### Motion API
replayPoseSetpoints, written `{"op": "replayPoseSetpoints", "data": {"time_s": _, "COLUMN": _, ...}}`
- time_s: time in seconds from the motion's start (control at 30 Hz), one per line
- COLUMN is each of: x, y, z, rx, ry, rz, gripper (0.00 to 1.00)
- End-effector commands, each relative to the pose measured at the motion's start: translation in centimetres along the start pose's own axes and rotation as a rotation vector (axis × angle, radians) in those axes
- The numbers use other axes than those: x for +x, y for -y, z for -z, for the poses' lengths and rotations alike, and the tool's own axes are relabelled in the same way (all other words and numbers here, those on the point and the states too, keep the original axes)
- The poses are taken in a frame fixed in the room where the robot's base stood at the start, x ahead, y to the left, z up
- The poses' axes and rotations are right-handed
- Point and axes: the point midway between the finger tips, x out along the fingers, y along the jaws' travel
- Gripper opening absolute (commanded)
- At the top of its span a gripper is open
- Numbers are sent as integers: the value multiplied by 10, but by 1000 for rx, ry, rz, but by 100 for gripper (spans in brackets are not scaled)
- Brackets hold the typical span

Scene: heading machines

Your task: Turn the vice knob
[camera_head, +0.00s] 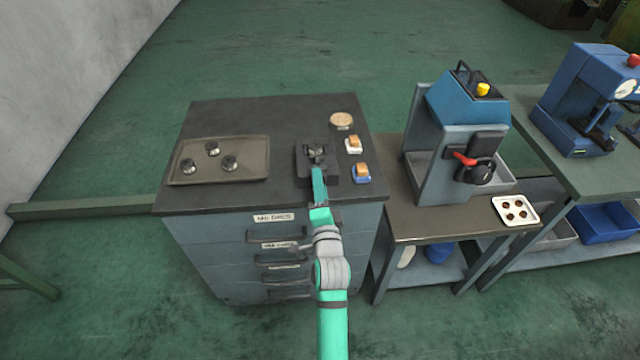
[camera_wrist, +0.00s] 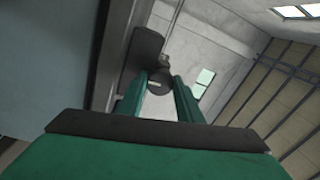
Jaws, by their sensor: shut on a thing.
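The dark vice (camera_head: 303,160) sits on the dark top of the drawer cabinet, right of the tray. My green gripper (camera_head: 318,172) reaches it from the front, and its end covers part of the vice. In the wrist view the two green fingers of my gripper (camera_wrist: 167,80) are shut on a dark round knob (camera_wrist: 157,78) that sticks out from the vice (camera_wrist: 146,48). The knob's far side is hidden in the head view. How far it is turned cannot be told.
A tray (camera_head: 262,171) with several dark round parts lies on the cabinet (camera_head: 220,235). A blue-grey machine (camera_head: 440,150) stands on the bench further right.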

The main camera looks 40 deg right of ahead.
Motion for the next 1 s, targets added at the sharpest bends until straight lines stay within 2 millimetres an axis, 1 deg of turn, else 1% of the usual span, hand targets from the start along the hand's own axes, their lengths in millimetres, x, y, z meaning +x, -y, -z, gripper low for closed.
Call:
{"op": "replayPoseSetpoints", "data": {"time_s": 0.23, "x": 1, "y": 0, "z": 2, "rx": 49, "ry": -6, "rz": 0, "gripper": 10}}
{"op": "replayPoseSetpoints", "data": {"time_s": 0.63, "x": 1, "y": 1, "z": 2, "rx": 55, "ry": -8, "rz": 1, "gripper": 10}}
{"op": "replayPoseSetpoints", "data": {"time_s": 0.67, "x": 1, "y": 1, "z": 2, "rx": 55, "ry": -8, "rz": 1, "gripper": 35}}
{"op": "replayPoseSetpoints", "data": {"time_s": 0.7, "x": 1, "y": 0, "z": 2, "rx": 54, "ry": -8, "rz": 1, "gripper": 44}}
{"op": "replayPoseSetpoints", "data": {"time_s": 0.73, "x": 1, "y": 0, "z": 2, "rx": 54, "ry": -8, "rz": 1, "gripper": 51}}
{"op": "replayPoseSetpoints", "data": {"time_s": 1.0, "x": 0, "y": 0, "z": 1, "rx": 55, "ry": -5, "rz": 0, "gripper": 51}}
